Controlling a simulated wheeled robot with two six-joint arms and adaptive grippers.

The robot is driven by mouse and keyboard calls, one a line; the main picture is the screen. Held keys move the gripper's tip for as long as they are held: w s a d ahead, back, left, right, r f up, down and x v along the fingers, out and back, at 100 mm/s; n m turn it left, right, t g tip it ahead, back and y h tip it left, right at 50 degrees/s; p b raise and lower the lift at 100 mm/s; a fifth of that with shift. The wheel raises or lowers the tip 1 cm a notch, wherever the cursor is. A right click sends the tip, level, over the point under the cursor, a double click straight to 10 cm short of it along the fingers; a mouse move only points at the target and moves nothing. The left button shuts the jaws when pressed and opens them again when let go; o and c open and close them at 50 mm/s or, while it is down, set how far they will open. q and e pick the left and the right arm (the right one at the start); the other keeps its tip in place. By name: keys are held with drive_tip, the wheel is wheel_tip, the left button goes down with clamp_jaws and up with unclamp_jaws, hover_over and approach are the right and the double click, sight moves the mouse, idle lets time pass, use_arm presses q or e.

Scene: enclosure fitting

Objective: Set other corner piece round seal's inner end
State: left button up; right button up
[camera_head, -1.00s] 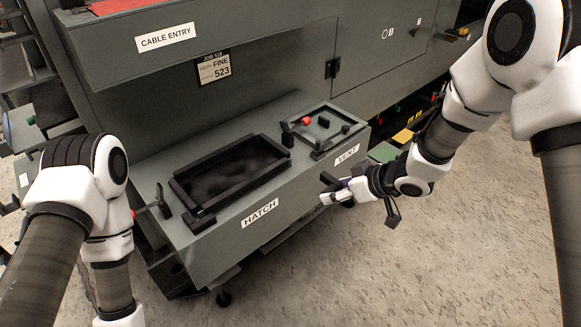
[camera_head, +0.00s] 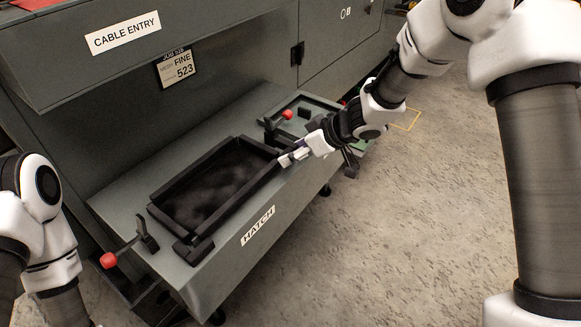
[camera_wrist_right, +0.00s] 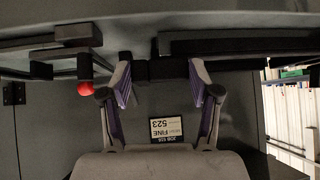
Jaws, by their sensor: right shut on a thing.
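The hatch opening (camera_head: 215,183) has a raised black frame (camera_head: 172,182) on the grey ledge. A black corner piece (camera_head: 193,250) sits at its front left corner. My right gripper (camera_head: 287,159) is at the frame's right end, by the front right corner. Whether that piece touches the frame, I cannot tell. The seal's inner end cannot be made out against the black frame. My left gripper is out of view; only its arm shows.
A lever with a red knob (camera_head: 109,260) stands left of the hatch. Another red knob (camera_head: 287,115) is by the vent frame (camera_head: 318,100), close behind my right gripper. An upright panel with a job card (camera_head: 177,68) rises behind the ledge. The ledge front is clear.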

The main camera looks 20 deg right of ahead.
sight(294, 172)
wheel_tip(294, 172, down, 4)
drive_tip(key=shift+a+r+b, duration=0.1)
drive_tip(key=shift+a+b, duration=0.05)
drive_tip(key=shift+b, duration=0.35)
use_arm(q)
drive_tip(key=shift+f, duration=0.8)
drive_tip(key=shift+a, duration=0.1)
use_arm(e)
drive_tip(key=o, duration=1.1)
